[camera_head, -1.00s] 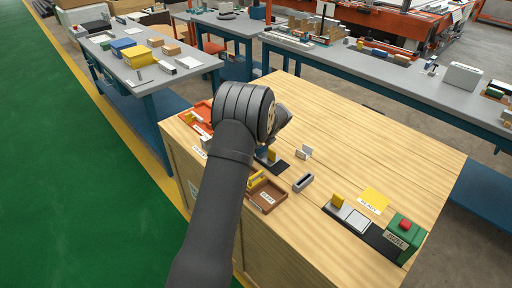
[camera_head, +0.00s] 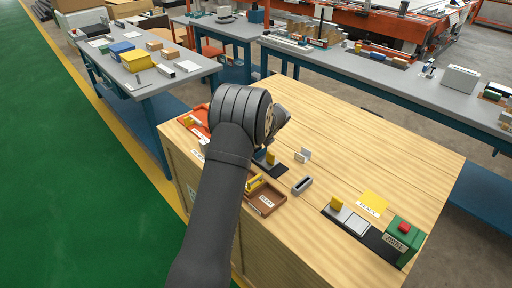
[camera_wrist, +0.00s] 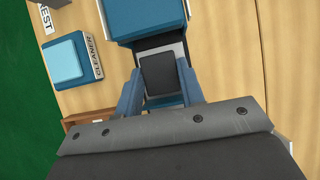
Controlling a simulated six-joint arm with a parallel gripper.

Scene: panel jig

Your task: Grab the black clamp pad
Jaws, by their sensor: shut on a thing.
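The black clamp pad (camera_wrist: 159,73) is a small dark rounded square in the middle of the wrist view. My gripper (camera_wrist: 160,88) has its two blue-grey fingers on either side of the pad and is shut on it. A pale grey plate and a blue part show around and behind the pad, so I cannot tell whether it is clear of them. In the head view my dark arm and wrist cover the fingertips and the pad.
A blue block (camera_wrist: 150,14) lies just beyond the pad; a light-blue pad (camera_wrist: 65,60) is at left. On the wooden bench are a brown tray (camera_head: 267,204), a black holder (camera_head: 302,185), a grey-white block (camera_head: 303,155) and a green box (camera_head: 402,242). The bench's far right is clear.

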